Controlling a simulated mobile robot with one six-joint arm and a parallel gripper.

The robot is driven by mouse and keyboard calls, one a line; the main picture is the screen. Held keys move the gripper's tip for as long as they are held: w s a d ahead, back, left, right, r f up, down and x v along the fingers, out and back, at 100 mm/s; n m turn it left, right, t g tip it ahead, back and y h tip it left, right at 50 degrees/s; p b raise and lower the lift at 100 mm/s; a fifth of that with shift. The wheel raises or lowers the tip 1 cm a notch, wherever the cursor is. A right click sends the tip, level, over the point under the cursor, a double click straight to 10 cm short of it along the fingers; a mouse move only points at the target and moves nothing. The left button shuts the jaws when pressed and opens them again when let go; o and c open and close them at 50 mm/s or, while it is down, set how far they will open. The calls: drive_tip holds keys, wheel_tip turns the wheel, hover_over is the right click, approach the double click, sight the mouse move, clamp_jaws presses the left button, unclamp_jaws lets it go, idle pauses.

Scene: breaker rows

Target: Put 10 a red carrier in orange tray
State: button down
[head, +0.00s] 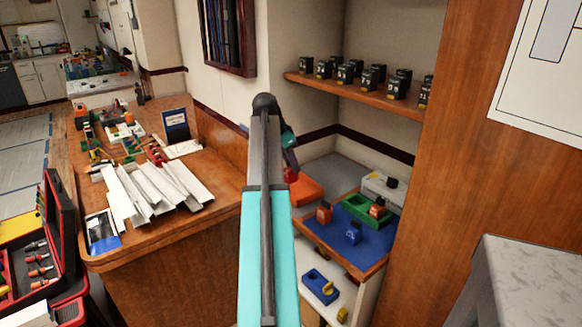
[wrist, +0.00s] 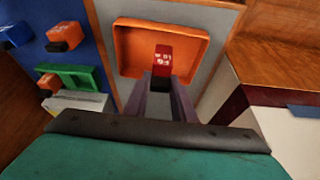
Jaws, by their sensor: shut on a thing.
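A red carrier with a black lower part and white marking (wrist: 162,57) is between the fingertips of my gripper (wrist: 161,84) in the wrist view. My gripper is shut on it. The orange tray (wrist: 127,40) lies behind the carrier in that view, and its inside looks otherwise empty. I cannot tell whether the carrier touches the tray's floor. In the head view the orange tray (head: 307,190) shows in the corner below the shelf, partly hidden by my arm. My gripper (head: 290,167) reaches down beside it there.
A blue mat (head: 372,242) right of the tray holds orange and blue carriers and a green holder (head: 368,211). A grey-white box (head: 382,187) stands behind. A shelf (head: 350,90) with several black carriers hangs above. A cluttered wooden counter (head: 170,225) is at left.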

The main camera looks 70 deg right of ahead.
drive_tip(key=shift+w+d+f, duration=0.1)
drive_tip(key=shift+w+d, duration=0.2)
drive_tip(key=shift+d, duration=0.35)
drive_tip(key=shift+w+d, duration=0.25)
drive_tip(key=shift+d, duration=0.35)
drive_tip(key=shift+w+d+f+p, duration=0.1)
drive_tip(key=shift+d+f+p, duration=0.1)
drive_tip(key=shift+f, duration=0.4)
drive_tip(key=shift+w+d+f+p, duration=0.1)
drive_tip(key=shift+d+f+p, duration=0.1)
drive_tip(key=shift+f, duration=0.4)
drive_tip(key=shift+w+d+f+p, duration=0.1)
drive_tip(key=shift+d+f+p, duration=0.1)
drive_tip(key=shift+f, duration=0.4)
drive_tip(key=shift+f, duration=0.15)
drive_tip(key=c, duration=1.5)
unclamp_jaws()
